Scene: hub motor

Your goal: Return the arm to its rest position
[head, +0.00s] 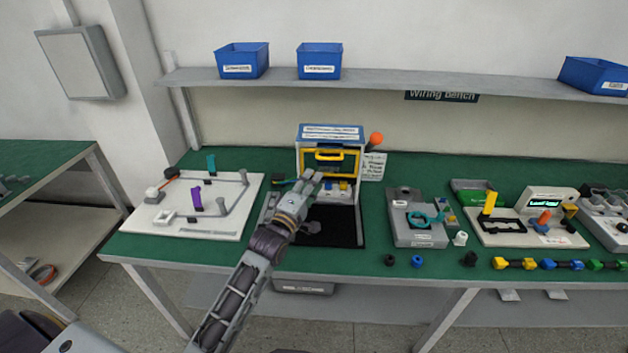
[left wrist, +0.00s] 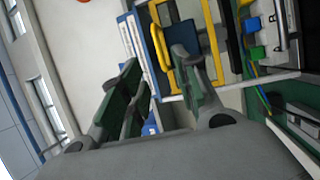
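My left arm reaches from the bottom of the head view to the middle of the bench. My left gripper (head: 311,179) is in front of the blue-topped test box with a yellow frame (head: 331,133), above the black mat (head: 343,240). In the left wrist view the fingers of the gripper (left wrist: 160,72) stand apart with nothing seen held between them. The yellow handle (left wrist: 160,48) of the box shows beyond the fingers; I cannot tell whether they touch it. My right gripper is not in view.
On the green bench (head: 270,160), a white fixture board (head: 235,222) stands left. A grey fixture (head: 418,235) and a display station (head: 545,203) stand right, with several connectors along the front edge. An orange-tipped post (head: 376,139) rises beside the box. A shelf (head: 390,86) holds blue bins.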

